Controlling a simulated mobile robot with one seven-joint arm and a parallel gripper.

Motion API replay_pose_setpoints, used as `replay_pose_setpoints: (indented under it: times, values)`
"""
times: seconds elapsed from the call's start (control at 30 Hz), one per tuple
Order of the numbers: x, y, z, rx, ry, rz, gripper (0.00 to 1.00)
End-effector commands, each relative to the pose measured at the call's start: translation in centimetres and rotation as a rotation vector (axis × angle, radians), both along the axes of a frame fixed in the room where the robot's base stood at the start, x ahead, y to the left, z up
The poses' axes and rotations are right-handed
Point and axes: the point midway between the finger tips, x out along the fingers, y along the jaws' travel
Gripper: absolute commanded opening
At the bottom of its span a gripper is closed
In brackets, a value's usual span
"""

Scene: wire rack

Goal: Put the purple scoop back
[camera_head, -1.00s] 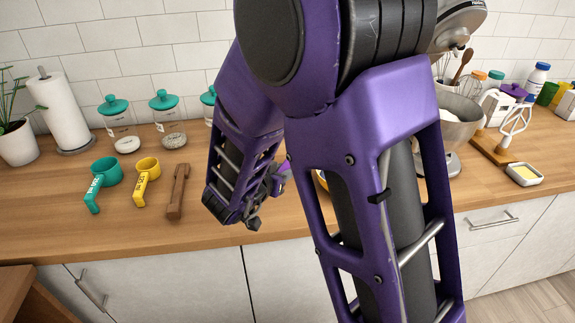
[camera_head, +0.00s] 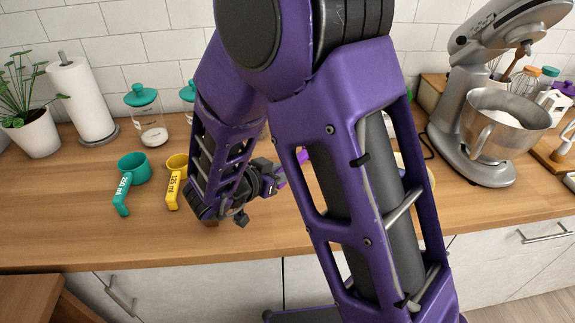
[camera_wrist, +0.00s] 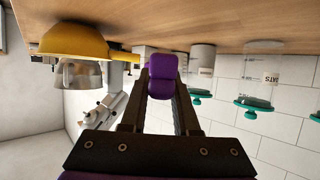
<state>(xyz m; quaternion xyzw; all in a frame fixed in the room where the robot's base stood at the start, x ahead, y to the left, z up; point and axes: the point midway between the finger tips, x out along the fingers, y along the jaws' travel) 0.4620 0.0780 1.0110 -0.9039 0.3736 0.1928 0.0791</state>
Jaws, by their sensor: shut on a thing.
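My gripper (camera_wrist: 162,95) is shut on the purple scoop (camera_wrist: 162,72), which shows between the fingertips in the wrist view. Only a small end of it shows there; the rest is hidden. In the head view my gripper (camera_head: 272,180) is above the counter, left of middle, with a bit of purple just to its right. The teal scoop (camera_head: 133,170) and the yellow scoop (camera_head: 177,165) lie on the counter to the left of my gripper, apart from it. My arm hides the counter behind it.
A yellow bowl (camera_wrist: 75,42) appears inverted in the wrist view; my arm mostly hides it in the head view. The stand mixer (camera_head: 485,120) is on the right. Teal-lidded jars (camera_head: 147,115), a paper towel roll (camera_head: 80,100) and a plant (camera_head: 30,125) line the wall.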

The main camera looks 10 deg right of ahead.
Motion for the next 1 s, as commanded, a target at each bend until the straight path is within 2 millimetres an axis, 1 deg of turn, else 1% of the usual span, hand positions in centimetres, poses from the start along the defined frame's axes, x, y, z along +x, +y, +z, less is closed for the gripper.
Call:
replay_pose_setpoints:
  times: [0.27,0.73,0.87,1.0]
  values:
    - [0.0,0.0,-1.3,0.000,0.000,-0.001,0.00]
    - [0.0,0.0,-6.0,0.001,-0.001,-0.002,0.00]
    - [0.0,0.0,-6.7,0.000,0.000,-0.001,0.00]
    - [0.0,0.0,-6.9,0.000,0.000,-0.001,0.00]
